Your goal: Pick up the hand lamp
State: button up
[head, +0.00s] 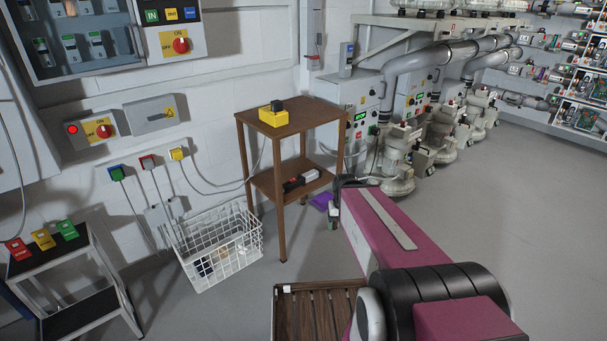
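I cannot tell for sure which thing is the hand lamp. A small dark, red and white object (300,181) lies on the lower shelf of the wooden side table (285,128); it may be the lamp, but it is too small to be certain. My magenta arm reaches from the lower right toward the table. My gripper (335,208), at its far end, is small and dark, just right of the table's legs. My own arm partly hides it, and whether its fingers are open or shut does not show.
A yellow box (273,117) with a black top sits on the table. A white wire basket (220,246) with small things inside stands to its left. A purple item (322,202) shows beside my gripper. A slatted wooden surface (305,312) is in front. Open floor (520,190) lies to the right.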

aim_at(302, 180)
jog(key=j+z, duration=0.2)
jog(key=j, duration=0.25)
jog(key=k+j+z, duration=0.15)
jog(key=j, duration=0.35)
jog(key=j+z, duration=0.2)
jog(key=j, duration=0.25)
